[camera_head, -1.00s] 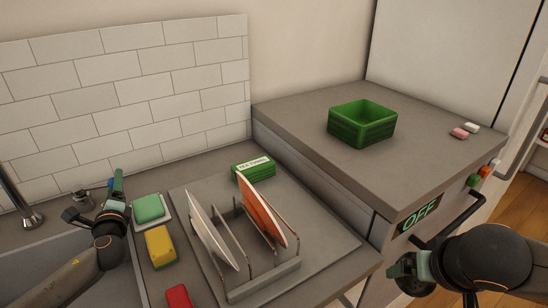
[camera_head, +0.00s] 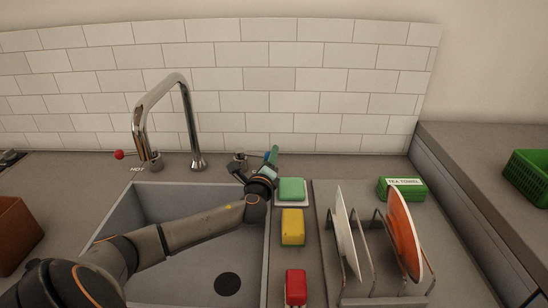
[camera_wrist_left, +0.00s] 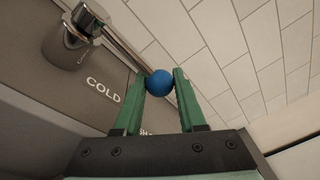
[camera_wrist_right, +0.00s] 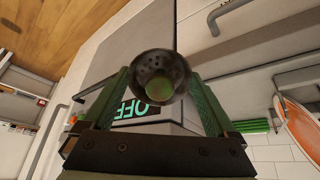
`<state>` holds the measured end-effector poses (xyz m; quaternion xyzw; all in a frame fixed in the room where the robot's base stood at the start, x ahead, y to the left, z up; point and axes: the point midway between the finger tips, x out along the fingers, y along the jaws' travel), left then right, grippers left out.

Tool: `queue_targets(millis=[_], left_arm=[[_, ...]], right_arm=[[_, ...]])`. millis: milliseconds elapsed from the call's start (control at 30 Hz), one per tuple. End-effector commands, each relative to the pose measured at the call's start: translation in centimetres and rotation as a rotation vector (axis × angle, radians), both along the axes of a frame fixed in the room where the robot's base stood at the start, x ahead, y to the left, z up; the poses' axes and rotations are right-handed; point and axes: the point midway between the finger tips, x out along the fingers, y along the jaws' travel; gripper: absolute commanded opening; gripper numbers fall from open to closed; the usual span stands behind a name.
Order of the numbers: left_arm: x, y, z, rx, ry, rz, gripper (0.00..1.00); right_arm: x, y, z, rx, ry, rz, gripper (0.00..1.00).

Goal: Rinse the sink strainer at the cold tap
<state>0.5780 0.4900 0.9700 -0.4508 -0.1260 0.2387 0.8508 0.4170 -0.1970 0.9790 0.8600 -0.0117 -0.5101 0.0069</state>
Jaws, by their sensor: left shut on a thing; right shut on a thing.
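My left gripper (camera_head: 272,166) is at the cold tap (camera_head: 240,160), behind the sink's right rear corner. In the left wrist view its fingers are closed on the blue ball (camera_wrist_left: 159,83) at the end of the tap's lever, beside the word COLD. The chrome spout (camera_head: 166,84) arches over the sink (camera_head: 118,212); no water shows under it. My right gripper (camera_wrist_right: 160,84) shows only in its wrist view. It is shut on the dark, round, perforated strainer (camera_wrist_right: 150,61), which has a green lump (camera_wrist_right: 159,90) in it.
An OFF display (camera_wrist_right: 132,108) is behind the strainer.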

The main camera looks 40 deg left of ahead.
Motion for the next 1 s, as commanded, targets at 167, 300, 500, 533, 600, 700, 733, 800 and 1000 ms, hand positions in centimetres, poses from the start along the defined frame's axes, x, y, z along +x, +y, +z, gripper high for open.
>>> queue_targets(millis=[167, 300, 500, 533, 600, 700, 733, 800, 1000], left_arm=[[-0.02, 0.03, -0.04, 0.0, 0.001, 0.001, 0.0], [-0.02, 0.04, -0.04, 0.0, 0.001, 0.001, 0.0], [-0.03, 0.05, -0.05, 0.001, 0.001, 0.001, 0.0], [-0.03, 0.05, -0.05, 0.001, 0.001, 0.001, 0.0], [-0.03, 0.05, -0.05, 0.001, 0.001, 0.001, 0.0], [-0.03, 0.05, -0.05, 0.0, 0.001, 0.002, 0.0], [-0.03, 0.05, -0.05, 0.0, 0.001, 0.002, 0.0], [-0.03, 0.06, -0.06, 0.0, 0.001, 0.002, 0.0], [-0.03, 0.06, -0.06, 0.0, 0.001, 0.002, 0.0]], right_arm=[[0.0, 0.0, 0.01, 0.0, 0.0, 0.0, 0.14], [0.0, 0.0, 0.01, 0.0, 0.0, 0.0, 0.14], [0.01, 0.0, 0.0, 0.0, 0.0, 0.0, 0.14], [0.01, 0.0, 0.0, 0.0, 0.0, 0.0, 0.14], [0.01, 0.0, 0.0, 0.0, 0.0, 0.0, 0.14], [0.0, 0.0, 0.01, 0.0, 0.0, 0.0, 0.14], [0.01, 0.0, 0.0, 0.0, 0.0, 0.0, 0.14], [0.01, 0.0, 0.0, 0.0, 0.0, 0.0, 0.14], [0.01, 0.0, 0.0, 0.0, 0.0, 0.0, 0.14]])
